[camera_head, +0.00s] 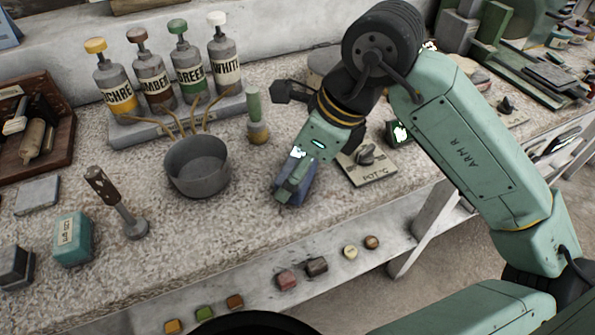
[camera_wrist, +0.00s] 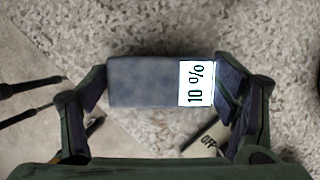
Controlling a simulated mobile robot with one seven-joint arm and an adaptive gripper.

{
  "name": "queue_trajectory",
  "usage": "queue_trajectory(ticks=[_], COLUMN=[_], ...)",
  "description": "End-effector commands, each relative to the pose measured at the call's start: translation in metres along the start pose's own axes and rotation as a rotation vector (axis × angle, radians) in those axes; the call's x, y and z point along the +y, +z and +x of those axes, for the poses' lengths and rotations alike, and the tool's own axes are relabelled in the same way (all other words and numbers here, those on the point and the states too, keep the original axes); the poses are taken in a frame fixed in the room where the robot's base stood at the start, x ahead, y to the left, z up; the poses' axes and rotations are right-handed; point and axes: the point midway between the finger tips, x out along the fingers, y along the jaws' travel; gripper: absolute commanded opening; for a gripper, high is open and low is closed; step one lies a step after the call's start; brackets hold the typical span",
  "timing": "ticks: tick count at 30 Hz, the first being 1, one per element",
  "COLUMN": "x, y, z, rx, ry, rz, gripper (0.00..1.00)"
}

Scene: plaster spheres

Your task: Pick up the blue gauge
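The blue gauge is a blue-grey block with a white "10 %" label. In the wrist view the gauge (camera_wrist: 145,82) lies crosswise between my fingertips, with the label at its right end. The fingers meet both ends with no clear gap, so my gripper (camera_wrist: 161,85) looks shut on it. In the head view my gripper (camera_head: 292,180) points down at the bench, right of the grey pot. Part of the gauge (camera_head: 306,188) shows there as a dark blue patch, mostly hidden by the fingers. I cannot tell whether it is clear of the bench.
A grey pot (camera_head: 197,168) stands left of my gripper, with labelled bottles (camera_head: 190,75) behind. A green-topped cylinder (camera_head: 256,118) stands close behind. The bench's front edge is near.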

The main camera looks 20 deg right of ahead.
Motion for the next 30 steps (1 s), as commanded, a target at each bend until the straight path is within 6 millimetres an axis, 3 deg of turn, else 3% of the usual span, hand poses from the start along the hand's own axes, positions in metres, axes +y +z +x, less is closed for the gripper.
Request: queue_trajectory(ticks=[15,25,30], x=[0.0,0.0,0.0], y=[0.0,0.001,0.006], z=[0.0,-0.002,-0.013], rx=[0.0,0.0,0.001], ry=[0.0,0.0,-0.002], rz=[0.0,0.0,-0.002], gripper=[0.42,0.41,0.41])
